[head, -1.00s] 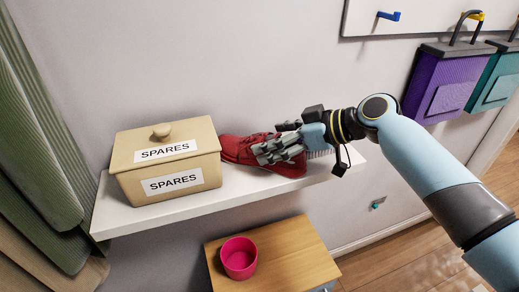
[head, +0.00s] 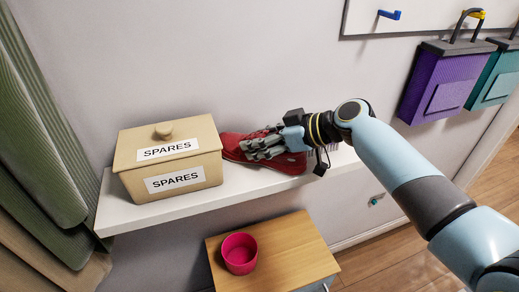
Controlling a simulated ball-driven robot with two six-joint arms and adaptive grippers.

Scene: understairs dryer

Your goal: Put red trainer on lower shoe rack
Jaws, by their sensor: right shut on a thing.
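The red trainer (head: 233,147) is on the white wall shelf (head: 240,189), just right of the box labelled SPARES. My right gripper (head: 258,146) is shut on the trainer from the right, with its fingers across the upper. The fingers hide the middle of the trainer. I cannot tell whether the sole touches the shelf. I see no lower shoe rack that I can make out in this view. My left gripper is not in view.
The lidded SPARES box (head: 168,160) stands close left of the trainer. Below is a wooden-topped cabinet (head: 283,250) with a pink pot (head: 239,253). Green curtains (head: 40,130) hang at left. Purple (head: 440,82) and teal (head: 497,80) bags hang at upper right.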

